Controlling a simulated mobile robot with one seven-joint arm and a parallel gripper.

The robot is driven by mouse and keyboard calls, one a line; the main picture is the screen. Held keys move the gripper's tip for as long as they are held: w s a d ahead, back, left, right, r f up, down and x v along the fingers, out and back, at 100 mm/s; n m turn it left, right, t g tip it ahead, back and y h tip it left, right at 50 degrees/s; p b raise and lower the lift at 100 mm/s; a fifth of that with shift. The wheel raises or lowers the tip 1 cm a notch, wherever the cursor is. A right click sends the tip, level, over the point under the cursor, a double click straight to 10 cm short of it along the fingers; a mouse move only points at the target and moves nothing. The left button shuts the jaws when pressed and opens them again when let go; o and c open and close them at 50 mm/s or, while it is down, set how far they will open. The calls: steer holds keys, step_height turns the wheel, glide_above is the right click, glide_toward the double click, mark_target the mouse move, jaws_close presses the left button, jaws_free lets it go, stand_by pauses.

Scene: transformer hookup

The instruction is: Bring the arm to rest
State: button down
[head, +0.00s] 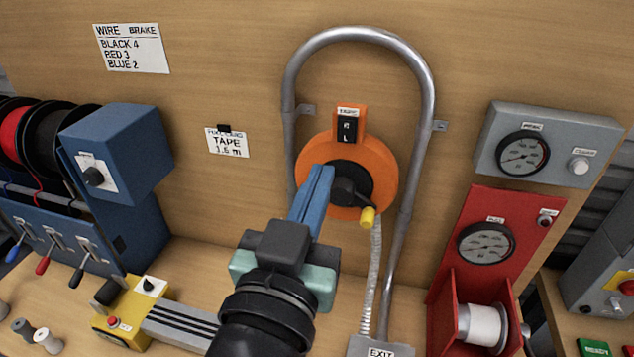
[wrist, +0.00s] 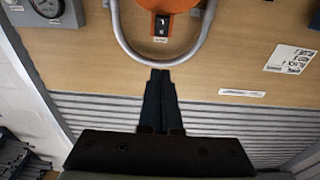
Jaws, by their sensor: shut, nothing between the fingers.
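My gripper (head: 318,178) is raised in front of the wooden back panel (head: 230,60), its blue fingers shut together with nothing between them. In the head view its tips overlap the lower left of the orange tape reel (head: 378,160), which has a black hub and a yellow knob (head: 367,217). Whether the tips touch the reel cannot be told from that view. In the wrist view the shut fingers (wrist: 160,80) point at the panel, just beyond the bend of the grey metal pipe (wrist: 150,62). The reel (wrist: 168,5) shows at the top edge there.
The curved pipe (head: 427,95) arches around the reel down to a box marked EXIT (head: 380,350). A blue wire-spool unit (head: 120,150) stands left, a yellow device (head: 128,312) below it. A red gauge unit (head: 487,215) and a grey gauge box (head: 570,130) are right.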

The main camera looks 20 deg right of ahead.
steer(key=s+a+r+n+t+y, duration=0.1)
steer(key=a+r+n+t+y, duration=0.1)
steer(key=r, duration=0.6)
steer(key=s+a+r+n+t+y, duration=0.2)
steer(key=a+r+t+y, duration=0.3)
steer(key=r, duration=0.4)
steer(key=s+a+r+n+t+y, duration=0.1)
steer(key=a+r+n+t+y, duration=0.1)
steer(key=r, duration=0.6)
steer(key=a+t+y, duration=0.1)
steer(key=a+t, duration=0.1)
steer(key=shift+s+a+r+n+t+y, duration=0.2)
steer(key=shift+s+r+n+t+y, duration=0.1)
steer(key=shift+s+r+n, duration=0.1)
